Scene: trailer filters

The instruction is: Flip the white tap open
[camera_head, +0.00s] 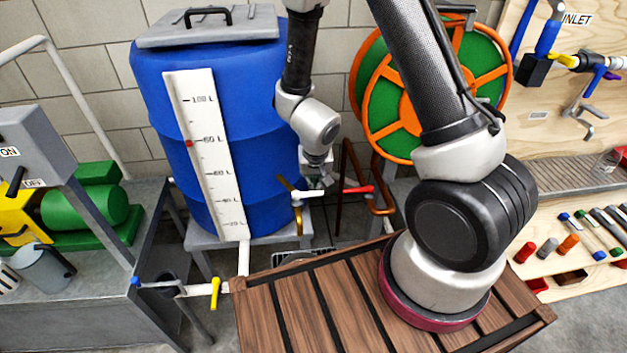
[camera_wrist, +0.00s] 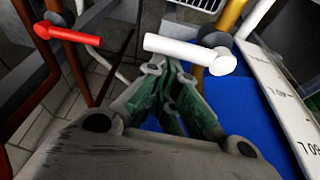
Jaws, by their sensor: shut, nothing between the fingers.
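The white tap (camera_wrist: 188,50) shows in the wrist view as a white lever on a round hub at its right end, beside a brass pipe. In the head view the white tap (camera_head: 309,193) is a small light lever by the blue barrel, partly hidden by my gripper. My gripper (camera_wrist: 172,98) is shut and empty, its green-padded fingers just below the white lever in the wrist view; I cannot tell whether they touch. In the head view my gripper (camera_head: 316,180) is right beside the barrel, close to the white lever.
A red tap (camera_wrist: 68,34) is left of the white one in the wrist view. The blue barrel (camera_head: 255,130) with its level scale (camera_head: 207,140) stands close by. A yellow tap (camera_head: 215,292) is lower left in the head view. Copper pipes (camera_head: 380,209) run to the right.

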